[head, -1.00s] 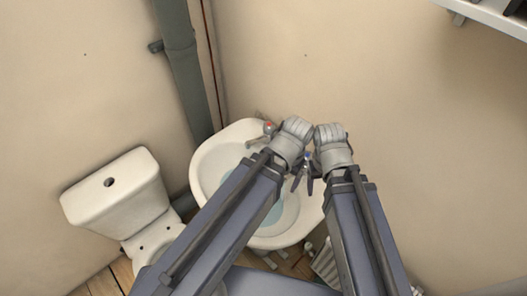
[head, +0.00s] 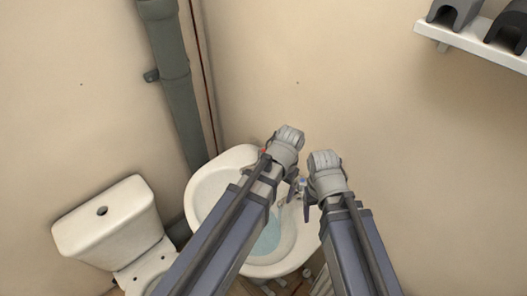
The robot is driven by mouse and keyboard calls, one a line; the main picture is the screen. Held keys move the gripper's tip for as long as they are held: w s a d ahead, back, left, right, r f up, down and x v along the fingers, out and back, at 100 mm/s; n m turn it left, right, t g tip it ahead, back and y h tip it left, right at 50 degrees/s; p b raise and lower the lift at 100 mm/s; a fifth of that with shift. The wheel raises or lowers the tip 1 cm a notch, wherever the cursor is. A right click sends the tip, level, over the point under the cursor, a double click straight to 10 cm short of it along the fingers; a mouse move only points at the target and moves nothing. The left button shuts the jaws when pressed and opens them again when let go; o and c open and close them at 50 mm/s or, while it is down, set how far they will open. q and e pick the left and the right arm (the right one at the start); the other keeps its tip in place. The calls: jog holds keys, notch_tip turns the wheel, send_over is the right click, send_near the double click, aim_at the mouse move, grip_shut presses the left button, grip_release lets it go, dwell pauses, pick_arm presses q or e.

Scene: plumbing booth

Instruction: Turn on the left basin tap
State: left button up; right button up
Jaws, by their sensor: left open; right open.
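The white basin (head: 208,180) stands in the corner with pale blue water in its bowl. The left tap (head: 263,150) has a red mark and is mostly hidden behind my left arm. The right tap (head: 301,182) has a blue mark and shows between my arms. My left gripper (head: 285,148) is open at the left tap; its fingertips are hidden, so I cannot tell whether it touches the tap. My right gripper (head: 307,194) is open, with dark fingers pointing down beside the right tap; contact is unclear.
A white toilet (head: 103,220) stands left of the basin. A grey-green pipe (head: 178,95) runs down the wall behind. A white shelf (head: 475,42) with dark items is at the upper right. The wall above the basin is clear.

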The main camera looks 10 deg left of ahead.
pick_arm(q)
jog(key=w+a+m, duration=0.2)
jog(key=w+a, duration=0.2)
jog(key=w, duration=1)
jog(key=m+h, duration=0.1)
jog(key=m, duration=0.1)
send_over(263, 151)
jog(key=shift+w+f, duration=0.25)
jog(key=shift+f, duration=0.1)
jog(key=shift+s+f+b, duration=0.1)
jog(key=shift+f+b, duration=0.1)
jog(key=shift+b, duration=0.25)
notch_tip(263, 151, down, 7)
jog(key=b, duration=0.7)
jog(key=shift+f, duration=0.2)
pick_arm(e)
notch_tip(263, 151, down, 8)
jog(key=shift+f, duration=0.25)
pick_arm(q)
jog(key=shift+c, duration=0.4)
jog(key=c, duration=1.3)
